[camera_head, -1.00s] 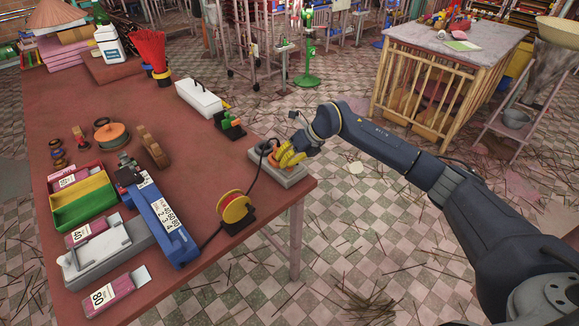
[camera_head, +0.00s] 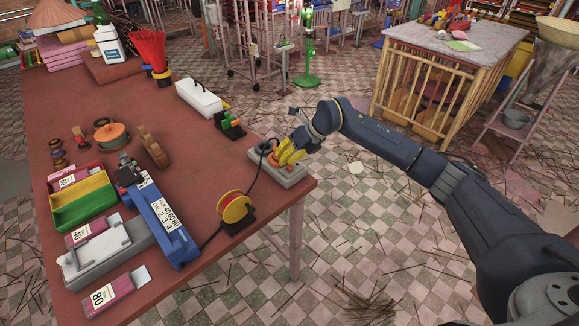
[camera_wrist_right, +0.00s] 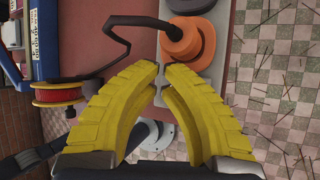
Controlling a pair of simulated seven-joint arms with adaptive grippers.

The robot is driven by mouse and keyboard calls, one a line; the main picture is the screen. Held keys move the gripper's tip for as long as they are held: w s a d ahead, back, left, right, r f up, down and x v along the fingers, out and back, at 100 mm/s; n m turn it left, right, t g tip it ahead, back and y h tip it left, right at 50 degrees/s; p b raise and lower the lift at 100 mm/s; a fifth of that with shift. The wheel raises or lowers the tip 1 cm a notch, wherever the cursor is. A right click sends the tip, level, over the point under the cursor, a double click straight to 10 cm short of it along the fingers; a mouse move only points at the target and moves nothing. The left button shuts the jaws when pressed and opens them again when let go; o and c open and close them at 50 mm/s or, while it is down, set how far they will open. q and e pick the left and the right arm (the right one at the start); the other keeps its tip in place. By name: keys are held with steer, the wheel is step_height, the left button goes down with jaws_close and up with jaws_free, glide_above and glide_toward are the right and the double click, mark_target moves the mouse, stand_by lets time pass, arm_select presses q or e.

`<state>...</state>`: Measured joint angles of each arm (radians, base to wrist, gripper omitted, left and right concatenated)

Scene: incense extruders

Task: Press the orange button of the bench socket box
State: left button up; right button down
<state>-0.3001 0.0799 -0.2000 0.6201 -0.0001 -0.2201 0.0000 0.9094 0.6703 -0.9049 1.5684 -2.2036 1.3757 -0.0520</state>
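The grey bench socket box (camera_head: 291,180) lies at the table's right edge in the head view. It also shows at the top of the right wrist view (camera_wrist_right: 222,22). A round orange part (camera_wrist_right: 190,42) stands up from it, with a black cable running to its side. I cannot tell whether this is a plug or the button. My right gripper (camera_wrist_right: 163,66) has its yellow fingertips almost together, just short of the orange part in that view, with nothing seen between them. In the head view the right gripper (camera_head: 283,157) is over the box; contact is unclear. My left gripper is out of view.
A red cable reel (camera_head: 235,208) stands left of the box on the table (camera_head: 195,125). A green tool (camera_head: 229,124) and a white case (camera_head: 199,97) sit behind.

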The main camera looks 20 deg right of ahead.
step_height(320, 180, up, 6)
steer(key=shift+f, duration=0.2)
stand_by(0.4)
